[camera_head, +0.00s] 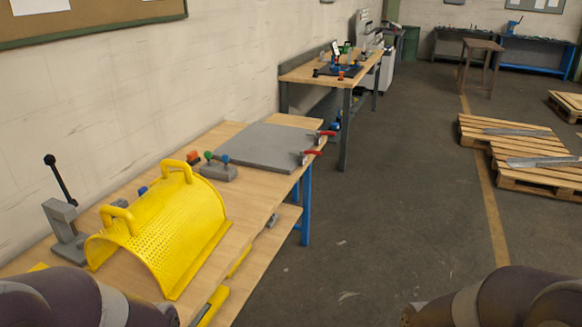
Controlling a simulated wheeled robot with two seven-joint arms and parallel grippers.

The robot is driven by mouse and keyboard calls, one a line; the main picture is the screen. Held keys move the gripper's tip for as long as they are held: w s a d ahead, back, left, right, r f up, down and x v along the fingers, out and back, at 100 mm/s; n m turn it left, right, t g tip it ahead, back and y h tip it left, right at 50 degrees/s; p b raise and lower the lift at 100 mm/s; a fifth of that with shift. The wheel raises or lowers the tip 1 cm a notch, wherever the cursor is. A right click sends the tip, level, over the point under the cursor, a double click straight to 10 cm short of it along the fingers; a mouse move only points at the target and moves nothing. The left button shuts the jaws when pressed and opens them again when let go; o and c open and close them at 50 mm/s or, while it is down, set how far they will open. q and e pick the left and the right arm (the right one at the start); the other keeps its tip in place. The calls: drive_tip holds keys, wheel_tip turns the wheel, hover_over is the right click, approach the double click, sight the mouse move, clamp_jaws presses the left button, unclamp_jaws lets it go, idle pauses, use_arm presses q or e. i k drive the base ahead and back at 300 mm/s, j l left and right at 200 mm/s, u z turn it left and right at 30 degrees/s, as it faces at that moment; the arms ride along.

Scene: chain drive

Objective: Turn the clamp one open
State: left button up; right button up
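Two small clamps with red handles sit at the right edge of a grey plate on the near workbench. One clamp (325,133) is at the plate's far right corner, and the other clamp (309,154) is nearer. Both handles stick out past the bench edge. I cannot tell which is clamp one, nor whether either is open or closed at this size. The grey plate (255,146) lies flat on the bench. Only rounded parts of my arms show at the bottom left and bottom right. Neither gripper is in view.
A yellow perforated cover (165,232) with two handles stands on the near bench (262,208). A lever press (64,222) and a block with coloured knobs (218,171) are beside it. Floor right of the bench is clear; pallets (520,150) lie farther right.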

sight(312, 153)
drive_tip(key=i+l+z, duration=0.1)
drive_tip(key=i, duration=0.55)
drive_tip(key=i+l+z, duration=0.1)
drive_tip(key=i, duration=0.55)
drive_tip(key=i+l+u, duration=0.2)
drive_tip(key=i+l, duration=1.6)
drive_tip(key=i, duration=0.15)
